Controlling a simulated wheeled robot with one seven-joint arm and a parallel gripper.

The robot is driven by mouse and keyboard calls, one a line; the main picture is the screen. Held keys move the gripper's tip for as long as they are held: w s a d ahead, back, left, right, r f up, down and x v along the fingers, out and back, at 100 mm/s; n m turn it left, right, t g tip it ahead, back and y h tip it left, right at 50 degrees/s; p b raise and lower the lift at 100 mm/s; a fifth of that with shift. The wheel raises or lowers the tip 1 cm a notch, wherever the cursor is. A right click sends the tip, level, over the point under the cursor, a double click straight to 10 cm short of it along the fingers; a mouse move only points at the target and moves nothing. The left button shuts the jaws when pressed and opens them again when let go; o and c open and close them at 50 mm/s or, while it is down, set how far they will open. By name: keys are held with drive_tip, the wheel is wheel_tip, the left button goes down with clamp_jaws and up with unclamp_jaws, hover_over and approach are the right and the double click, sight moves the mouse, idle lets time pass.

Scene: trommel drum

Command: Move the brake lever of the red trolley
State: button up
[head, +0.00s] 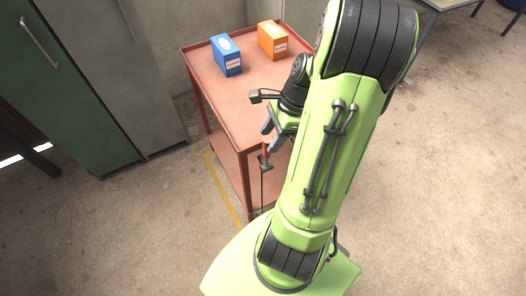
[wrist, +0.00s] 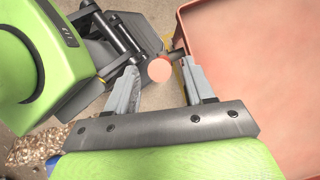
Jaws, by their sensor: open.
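The red trolley (head: 262,97) stands in the middle of the head view, partly hidden by my arm. Its brake lever (head: 266,155) is at the near end, with a red grip above a dark pivot. In the wrist view the lever's round red end (wrist: 159,71) shows between my fingers, with a dark part behind it. My gripper (head: 269,136) is open at the trolley's near edge; in the wrist view its fingers (wrist: 159,67) are on either side of the lever end, with gaps visible. Their depth relative to it is unclear.
A blue box (head: 227,56) and an orange box (head: 272,41) stand on the trolley top. A green cabinet (head: 62,85) is at the left. A table (head: 440,4) shows at the top right. The floor at the right is clear.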

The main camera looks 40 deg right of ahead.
sight(264, 148)
drive_tip(key=b+x, duration=0.1)
drive_tip(key=x, duration=0.4)
drive_tip(key=shift+f, duration=0.15)
drive_tip(key=shift+c, duration=0.3)
clamp_jaws()
